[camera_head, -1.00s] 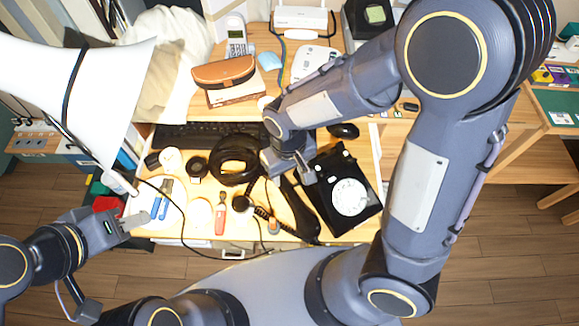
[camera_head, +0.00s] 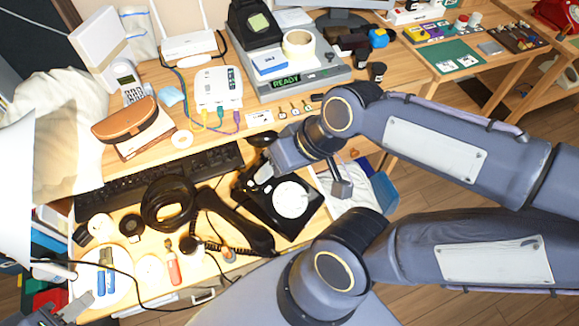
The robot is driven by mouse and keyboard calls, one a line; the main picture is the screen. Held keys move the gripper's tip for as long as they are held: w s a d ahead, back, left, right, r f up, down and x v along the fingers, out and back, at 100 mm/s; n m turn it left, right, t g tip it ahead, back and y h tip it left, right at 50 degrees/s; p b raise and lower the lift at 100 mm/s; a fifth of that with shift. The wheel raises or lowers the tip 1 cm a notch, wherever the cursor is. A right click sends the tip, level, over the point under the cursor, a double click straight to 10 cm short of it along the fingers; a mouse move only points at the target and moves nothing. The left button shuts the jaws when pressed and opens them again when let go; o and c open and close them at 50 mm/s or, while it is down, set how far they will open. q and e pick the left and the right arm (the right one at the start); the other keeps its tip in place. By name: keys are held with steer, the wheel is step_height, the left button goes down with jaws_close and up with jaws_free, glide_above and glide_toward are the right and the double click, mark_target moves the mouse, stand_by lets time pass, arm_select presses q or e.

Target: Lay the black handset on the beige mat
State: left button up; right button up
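The black handset (camera_head: 243,228) lies on the light desk, left of the black dial phone (camera_head: 265,207) with its white dial. A coiled cord runs by its lower end. A pale round piece (camera_head: 122,284) under blue-handled tools and a smaller pale disc (camera_head: 150,268) lie at lower left; I cannot tell whether either is the beige mat. My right gripper (camera_head: 262,171) is over the phone's upper left edge, apart from the handset's middle; its finger gap is unclear. My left gripper (camera_head: 78,306) is at the lower left, partly cut off, near the round piece.
A black cable coil (camera_head: 168,203) lies left of the handset, below the keyboard (camera_head: 165,178). A red-handled tool (camera_head: 172,264) lies nearby. A brown case (camera_head: 124,120), router (camera_head: 190,45) and grey device (camera_head: 286,78) stand behind. Little free desk shows around the handset.

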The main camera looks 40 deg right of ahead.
steer(key=shift+s+d+r+m+t, duration=0.15)
steer(key=shift+s+d+r+t, duration=0.1)
steer(key=shift+s, duration=0.25)
steer(key=shift+s+d+r+m+t, duration=0.15)
steer(key=shift+s+d+t, duration=0.1)
steer(key=shift+s, duration=0.2)
